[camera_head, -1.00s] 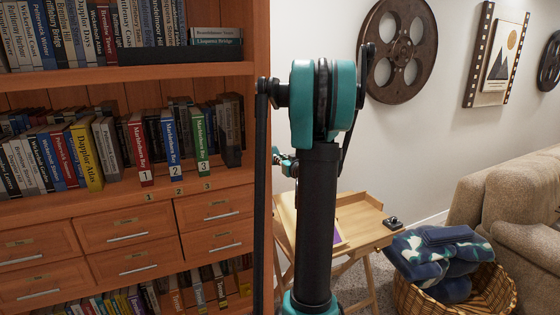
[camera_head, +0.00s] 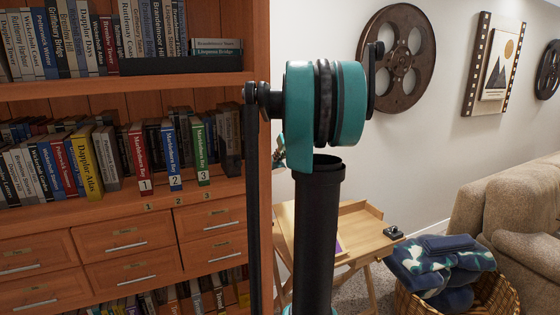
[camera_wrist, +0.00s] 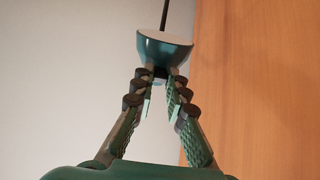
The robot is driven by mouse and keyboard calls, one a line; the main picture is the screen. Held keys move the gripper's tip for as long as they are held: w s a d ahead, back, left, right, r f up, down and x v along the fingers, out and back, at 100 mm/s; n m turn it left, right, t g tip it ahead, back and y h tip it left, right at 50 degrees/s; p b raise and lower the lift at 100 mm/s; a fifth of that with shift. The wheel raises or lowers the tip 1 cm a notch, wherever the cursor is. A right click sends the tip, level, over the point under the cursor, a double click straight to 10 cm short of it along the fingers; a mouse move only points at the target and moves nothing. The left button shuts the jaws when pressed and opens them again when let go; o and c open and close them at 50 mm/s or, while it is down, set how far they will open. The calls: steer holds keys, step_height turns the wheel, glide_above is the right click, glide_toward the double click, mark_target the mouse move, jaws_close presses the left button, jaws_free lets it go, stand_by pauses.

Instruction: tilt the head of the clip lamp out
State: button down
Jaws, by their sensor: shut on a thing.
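The clip lamp's head (camera_wrist: 165,48) shows in the wrist view as a teal cup with a pale, flat face tilted upward. A thin dark rod rises behind it. My gripper (camera_wrist: 160,76) is shut on the narrow end of the lamp head, its two fingers converging there from below. The fingertips partly hide the point of contact. In the head view my own arm covers most of this area. Only a small teal and dark part shows beside the bookcase edge, and I cannot tell whether it is lamp or gripper. The lamp's clip is not visible.
A wooden bookcase (camera_head: 262,35) stands at the left, close beside the gripper, with books and drawers. Behind my arm is a small wooden desk (camera_head: 362,228). A wicker basket (camera_head: 505,292) with blue blankets and a beige sofa (camera_head: 490,205) stand at the right.

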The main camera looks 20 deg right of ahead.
steer(key=shift+w+r+g, duration=0.1)
steer(key=shift+r+g, duration=0.1)
steer(key=shift+g, duration=0.1)
stand_by(0.4)
steer(key=c, duration=1.5)
jaws_free()
steer(key=shift+c, duration=0.2)
steer(key=v, duration=1.2)
